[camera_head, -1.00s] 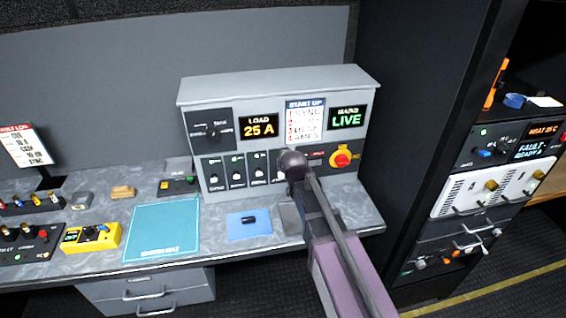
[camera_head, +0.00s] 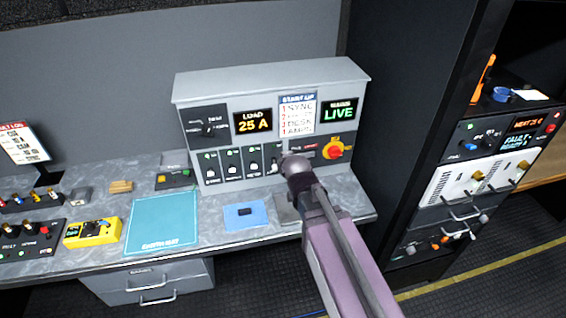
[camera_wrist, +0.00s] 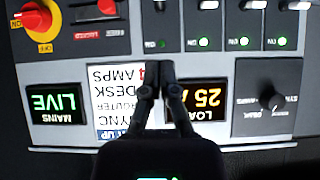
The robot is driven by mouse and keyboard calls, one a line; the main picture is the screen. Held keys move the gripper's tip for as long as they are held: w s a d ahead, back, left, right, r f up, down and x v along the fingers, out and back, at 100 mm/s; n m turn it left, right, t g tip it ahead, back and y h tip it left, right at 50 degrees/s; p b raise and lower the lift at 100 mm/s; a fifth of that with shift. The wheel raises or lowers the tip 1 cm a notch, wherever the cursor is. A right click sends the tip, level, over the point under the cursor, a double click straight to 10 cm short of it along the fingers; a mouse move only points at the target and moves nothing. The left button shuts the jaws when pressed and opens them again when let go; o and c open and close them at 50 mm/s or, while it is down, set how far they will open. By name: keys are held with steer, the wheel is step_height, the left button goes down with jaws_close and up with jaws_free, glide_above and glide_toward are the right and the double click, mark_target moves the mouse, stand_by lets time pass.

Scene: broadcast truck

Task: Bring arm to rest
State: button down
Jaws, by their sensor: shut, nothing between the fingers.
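My arm reaches from the bottom of the head view toward the grey power panel (camera_head: 222,92) on the bench. My gripper (camera_wrist: 158,68) shows in the wrist view with its two fingers together and nothing between them. It is in front of the panel, over the start-up card (camera_wrist: 112,88) and beside the row of breaker switches (camera_wrist: 245,25). Whether the fingertips touch the panel cannot be told. In the head view the gripper's fingers are mostly hidden by my own wrist. The mains display (camera_head: 339,110) reads LIVE and the load display (camera_head: 253,121) reads 25 A.
A red and yellow rotary switch (camera_head: 334,149) is on the panel's right side. A teal mat (camera_head: 162,222), a blue pad (camera_head: 246,216) and a yellow meter (camera_head: 92,232) lie on the bench. A dark rack (camera_head: 400,120) stands close on the right.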

stand_by(0.3)
steer(key=s+d+f+m+g+h+b, duration=0.1)
steer(key=s+d+f+g, duration=0.3)
steer(key=s+d, duration=0.3)
steer(key=s+d+f+m+g+h+b, duration=0.1)
steer(key=s+d+f+g, duration=0.4)
steer(key=d, duration=0.9)
steer(key=s+m+g+h, duration=0.1)
steer(key=s, duration=0.1)
steer(key=shift+s+d+f, duration=0.3)
steer(key=shift+s+d, duration=0.1)
